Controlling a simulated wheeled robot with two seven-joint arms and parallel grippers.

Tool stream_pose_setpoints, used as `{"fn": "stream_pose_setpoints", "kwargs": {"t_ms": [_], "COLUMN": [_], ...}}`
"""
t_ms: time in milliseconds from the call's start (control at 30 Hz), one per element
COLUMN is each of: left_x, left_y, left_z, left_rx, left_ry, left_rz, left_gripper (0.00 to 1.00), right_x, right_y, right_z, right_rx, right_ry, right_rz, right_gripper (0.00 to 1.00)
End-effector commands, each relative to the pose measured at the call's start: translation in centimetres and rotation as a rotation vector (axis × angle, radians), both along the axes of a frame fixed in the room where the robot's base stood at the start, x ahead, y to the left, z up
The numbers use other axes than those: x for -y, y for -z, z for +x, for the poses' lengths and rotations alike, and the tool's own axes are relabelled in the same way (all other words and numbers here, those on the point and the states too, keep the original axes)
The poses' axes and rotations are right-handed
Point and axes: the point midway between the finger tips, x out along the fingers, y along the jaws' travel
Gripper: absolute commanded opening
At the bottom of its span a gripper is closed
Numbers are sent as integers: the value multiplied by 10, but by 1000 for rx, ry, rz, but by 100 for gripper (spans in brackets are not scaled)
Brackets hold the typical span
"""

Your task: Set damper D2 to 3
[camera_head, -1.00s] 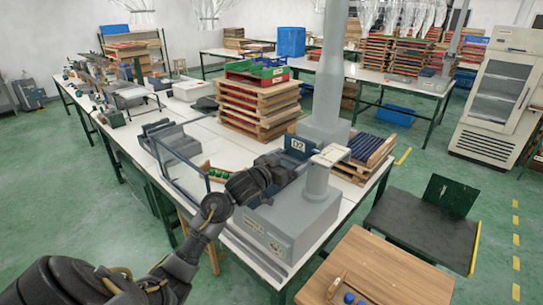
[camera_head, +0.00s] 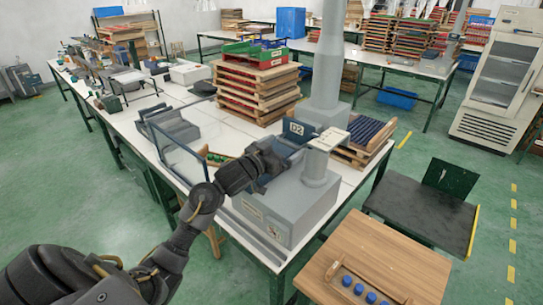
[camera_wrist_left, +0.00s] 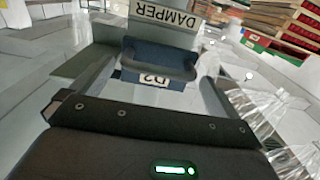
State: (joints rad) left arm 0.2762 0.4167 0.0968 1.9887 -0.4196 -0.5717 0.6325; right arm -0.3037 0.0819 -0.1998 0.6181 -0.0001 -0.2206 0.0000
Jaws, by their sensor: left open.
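Damper D2 is marked by a dark blue plate lettered D2 (camera_head: 296,128), beside the grey duct above a grey housing (camera_head: 292,205). In the left wrist view, a dark blue part with the D2 label (camera_wrist_left: 152,80) appears upside down, with a pale DAMPER plate (camera_wrist_left: 168,17) behind it. A pale plate (camera_head: 328,139) also sits on the duct stub in the head view; its scale is not readable. My left gripper (camera_head: 289,153) is open close to the D2 part, its fingers on either side in the wrist view. Contact cannot be told. My right gripper is not in view.
A clear-panelled guard (camera_head: 180,160) stands left of my left forearm. Stacked wooden trays (camera_head: 255,95) are behind, and the grey duct (camera_head: 325,70) rises beside the damper. A wooden table (camera_head: 375,262) with blue-topped items is at front right.

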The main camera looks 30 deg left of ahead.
Motion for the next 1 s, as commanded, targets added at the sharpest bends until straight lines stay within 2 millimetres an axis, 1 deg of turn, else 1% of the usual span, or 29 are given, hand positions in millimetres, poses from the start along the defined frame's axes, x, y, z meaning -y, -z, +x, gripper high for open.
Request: {"fn": "stream_pose_setpoints", "kwargs": {"t_ms": [33, 200, 300, 400, 600, 1000], "left_x": [-2, -7, -9, -11, -12, -12], "left_y": [4, 3, 3, 2, 1, 1], "left_z": [-11, -45, -61, -73, -82, -82], "left_rx": [1, 0, -2, -2, -1, -1], "left_ry": [1, 1, 2, 1, 1, 1], "left_rz": [4, 4, 3, 1, -1, -2], "left_gripper": [100, 100, 100, 100, 100, 100], "right_x": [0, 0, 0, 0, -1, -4], "right_y": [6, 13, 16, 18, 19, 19], "right_z": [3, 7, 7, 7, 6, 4], "right_rx": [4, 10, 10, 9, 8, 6], "right_ry": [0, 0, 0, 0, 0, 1], "right_rz": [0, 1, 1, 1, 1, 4], "right_gripper": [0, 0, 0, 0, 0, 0]}}
